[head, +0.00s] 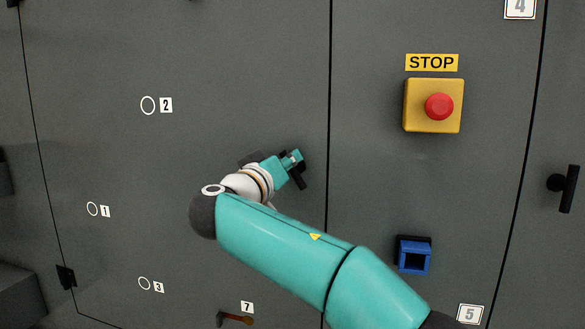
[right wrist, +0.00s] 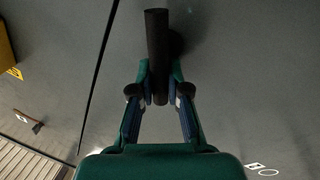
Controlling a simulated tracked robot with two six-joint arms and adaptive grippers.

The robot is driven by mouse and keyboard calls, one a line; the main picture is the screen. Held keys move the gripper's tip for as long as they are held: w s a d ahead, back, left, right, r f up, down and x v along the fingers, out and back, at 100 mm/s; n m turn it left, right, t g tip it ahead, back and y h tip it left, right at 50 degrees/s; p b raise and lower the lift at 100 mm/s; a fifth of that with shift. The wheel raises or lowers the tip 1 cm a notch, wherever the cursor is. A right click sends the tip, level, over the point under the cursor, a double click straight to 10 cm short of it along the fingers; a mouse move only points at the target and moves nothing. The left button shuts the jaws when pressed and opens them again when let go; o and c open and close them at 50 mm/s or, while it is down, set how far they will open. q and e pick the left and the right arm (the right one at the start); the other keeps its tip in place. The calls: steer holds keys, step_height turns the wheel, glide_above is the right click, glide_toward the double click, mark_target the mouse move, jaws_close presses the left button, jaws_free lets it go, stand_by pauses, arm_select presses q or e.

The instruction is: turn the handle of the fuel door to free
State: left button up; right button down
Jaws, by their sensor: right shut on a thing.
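A black bar handle (head: 299,180) stands on the grey door (head: 110,150), near that door's right edge. It leans in the head view, its lower end to the right. My right gripper (head: 294,162) is at this handle, with my teal arm reaching in from the lower right. In the right wrist view the two fingers (right wrist: 159,92) are shut on the dark handle (right wrist: 157,45), one on each side. The handle's mount is partly hidden behind it. No label naming the fuel door is readable. My left gripper is not in view.
Right of the door seam are a yellow box with a red stop button (head: 439,106) and a blue square fitting (head: 414,256). Another black handle (head: 567,188) is at the far right. A small lever (head: 235,319) sits below, under label 7. Numbered ring marks dot the left door.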

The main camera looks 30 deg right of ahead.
steer(key=shift+w+a+f+n+t+y+b, duration=0.2)
steer(key=shift+f+n+t+b, duration=0.25)
steer(key=shift+n, duration=1.8)
steer(key=shift+w+a+f+n+t+y+b, duration=0.2)
steer(key=shift+n+t+b, duration=0.4)
steer(key=shift+n, duration=1.7)
steer(key=shift+w+a+f+n+t+y+b, duration=0.15)
steer(key=shift+f+n+t+b, duration=0.4)
steer(key=shift+n, duration=1.7)
steer(key=shift+d+n, duration=0.1)
steer(key=shift+n, duration=0.2)
steer(key=c, duration=1.1)
jaws_free()
steer(key=shift+c, duration=0.2)
steer(key=shift+r, duration=0.2)
steer(key=shift+s, duration=0.1)
